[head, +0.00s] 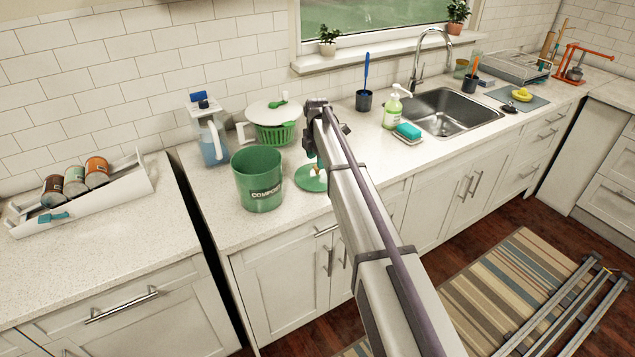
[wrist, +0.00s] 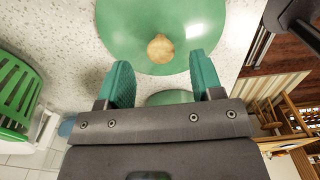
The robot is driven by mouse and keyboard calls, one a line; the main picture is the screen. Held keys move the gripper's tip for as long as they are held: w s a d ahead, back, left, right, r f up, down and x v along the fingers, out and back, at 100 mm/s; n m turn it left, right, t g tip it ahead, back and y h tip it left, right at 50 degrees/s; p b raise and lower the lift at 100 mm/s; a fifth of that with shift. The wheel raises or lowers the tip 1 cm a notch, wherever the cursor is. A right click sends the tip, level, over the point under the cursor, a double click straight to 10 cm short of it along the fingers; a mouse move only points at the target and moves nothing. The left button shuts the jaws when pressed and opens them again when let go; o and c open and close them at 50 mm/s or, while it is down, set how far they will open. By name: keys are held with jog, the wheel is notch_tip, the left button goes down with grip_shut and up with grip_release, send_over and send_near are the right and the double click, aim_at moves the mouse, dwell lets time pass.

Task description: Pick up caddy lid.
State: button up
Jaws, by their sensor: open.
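The caddy lid is a round green disc with a pale wooden knob. In the head view the lid (head: 307,184) lies on the counter right of the green compost caddy (head: 258,190), partly hidden by my arm. In the wrist view the lid (wrist: 125,28) fills the top middle, with its knob (wrist: 160,47) between the fingertip lines and just beyond them. My gripper (wrist: 158,62) is open and empty, its teal fingers on either side of the knob's line. In the head view my gripper (head: 312,150) is above the lid, its fingers hard to make out.
A green colander (head: 272,133) with a white lid stands behind the caddy, beside a clear water jug (head: 210,140). A soap bottle (head: 392,110) and blue sponge (head: 408,131) are to the right, before the sink (head: 445,112). The counter's front edge is close to the lid.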

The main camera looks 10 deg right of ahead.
aim_at(317, 172)
notch_tip(317, 172, down, 5)
jog(key=b, duration=0.3)
jog(key=shift+r, duration=0.45)
jog(key=c, duration=1)
